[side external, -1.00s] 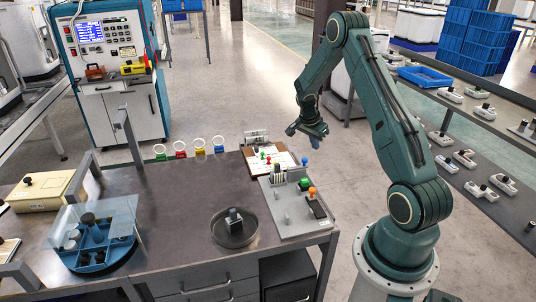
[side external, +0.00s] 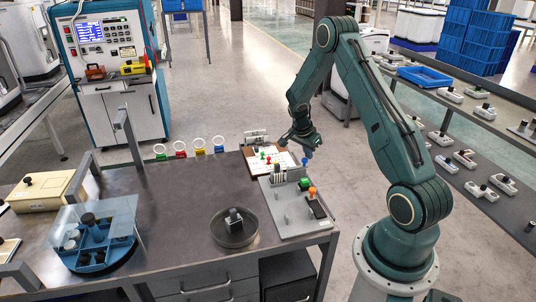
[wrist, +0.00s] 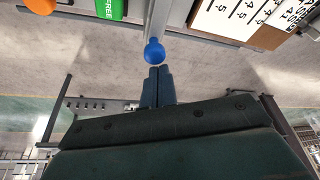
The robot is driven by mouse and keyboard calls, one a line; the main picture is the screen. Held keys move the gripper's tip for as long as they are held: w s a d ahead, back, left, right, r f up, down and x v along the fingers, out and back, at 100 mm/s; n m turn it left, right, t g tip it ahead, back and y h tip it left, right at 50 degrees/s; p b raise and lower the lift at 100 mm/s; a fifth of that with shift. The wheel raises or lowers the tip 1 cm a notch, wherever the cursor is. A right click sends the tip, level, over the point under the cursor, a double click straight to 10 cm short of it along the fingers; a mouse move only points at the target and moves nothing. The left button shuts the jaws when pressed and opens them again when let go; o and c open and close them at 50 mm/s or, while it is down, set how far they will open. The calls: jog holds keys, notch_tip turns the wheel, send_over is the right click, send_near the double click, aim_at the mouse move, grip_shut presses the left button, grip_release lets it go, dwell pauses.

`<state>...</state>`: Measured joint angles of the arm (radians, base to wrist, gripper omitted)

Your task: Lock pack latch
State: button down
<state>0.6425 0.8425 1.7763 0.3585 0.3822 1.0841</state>
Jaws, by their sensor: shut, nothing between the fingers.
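A grey fixture board (side external: 290,222) lies at the right end of the bench, with several small parts on it. A blue ball knob (side external: 305,161) stands at its far right edge; it also shows in the wrist view (wrist: 154,51). A green block (wrist: 111,8), lettered "FREE", and an orange knob (wrist: 40,5) are near it; the orange knob also shows in the side view (side external: 312,191). I cannot tell which part is the pack latch. My gripper (side external: 305,151) is shut and empty. In the wrist view its fingertips (wrist: 158,71) are just short of the blue knob; contact is unclear.
A clipboard (side external: 262,167) with paper and small coloured pieces lies behind the board. A round dark dish (side external: 234,240) and a blue tray with a clear cover (side external: 108,232) are further left. The middle of the bench (side external: 170,205) is clear.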

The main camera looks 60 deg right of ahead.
jog(key=shift+w+a, duration=1.15)
jog(key=shift+w, duration=0.05)
jog(key=shift+s+d, duration=0.15)
jog(key=shift+d, duration=0.2)
jog(key=d, duration=0.3)
notch_tip(320, 180, up, 10)
send_over(299, 166)
jog(key=d, duration=0.1)
jog(key=shift+r, duration=0.1)
